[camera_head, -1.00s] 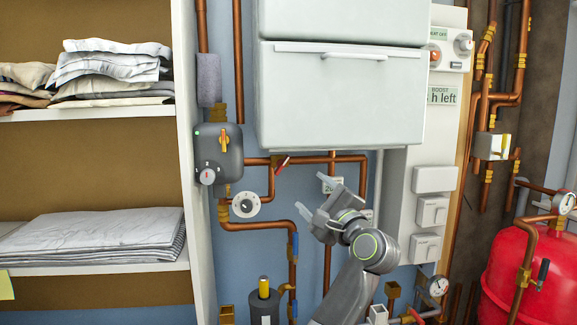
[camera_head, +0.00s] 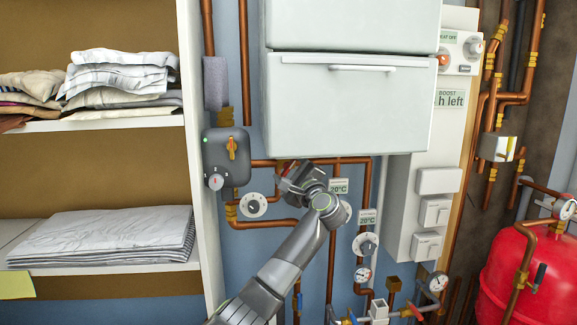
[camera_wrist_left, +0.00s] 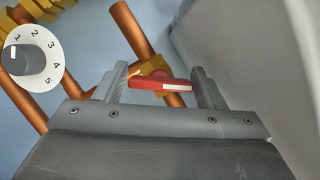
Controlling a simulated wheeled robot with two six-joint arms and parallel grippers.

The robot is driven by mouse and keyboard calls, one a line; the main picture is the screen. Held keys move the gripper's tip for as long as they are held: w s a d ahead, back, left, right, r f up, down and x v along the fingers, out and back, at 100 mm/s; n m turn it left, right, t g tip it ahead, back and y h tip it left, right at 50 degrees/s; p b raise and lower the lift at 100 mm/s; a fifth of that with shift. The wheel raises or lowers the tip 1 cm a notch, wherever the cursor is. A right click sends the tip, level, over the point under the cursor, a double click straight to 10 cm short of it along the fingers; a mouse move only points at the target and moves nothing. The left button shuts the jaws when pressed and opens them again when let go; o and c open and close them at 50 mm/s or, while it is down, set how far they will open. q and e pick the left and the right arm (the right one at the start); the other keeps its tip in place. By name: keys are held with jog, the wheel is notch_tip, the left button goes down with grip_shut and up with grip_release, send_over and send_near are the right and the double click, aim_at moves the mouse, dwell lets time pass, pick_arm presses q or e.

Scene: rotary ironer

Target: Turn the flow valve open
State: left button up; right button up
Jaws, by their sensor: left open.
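A red valve lever (camera_wrist_left: 160,84) with a pale stripe lies crosswise on a copper pipe in the left wrist view. My left gripper (camera_wrist_left: 158,76) is open, with one finger on each side of the lever. Whether the fingers touch it is hard to tell. In the head view my left gripper (camera_head: 289,170) is up at the pipes below the white cabinet, and it mostly hides the lever there. No label on the lever can be read. My right gripper is not in view.
A numbered white dial (camera_wrist_left: 33,62) is left of the lever; a white dial (camera_head: 253,205) also shows in the head view. A grey control box (camera_head: 226,155) stands at upper left of my gripper. The white cabinet (camera_head: 350,105) hangs just above. A red tank (camera_head: 515,275) stands far right.

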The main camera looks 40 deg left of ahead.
pick_arm(q)
jog(key=c, duration=0.7)
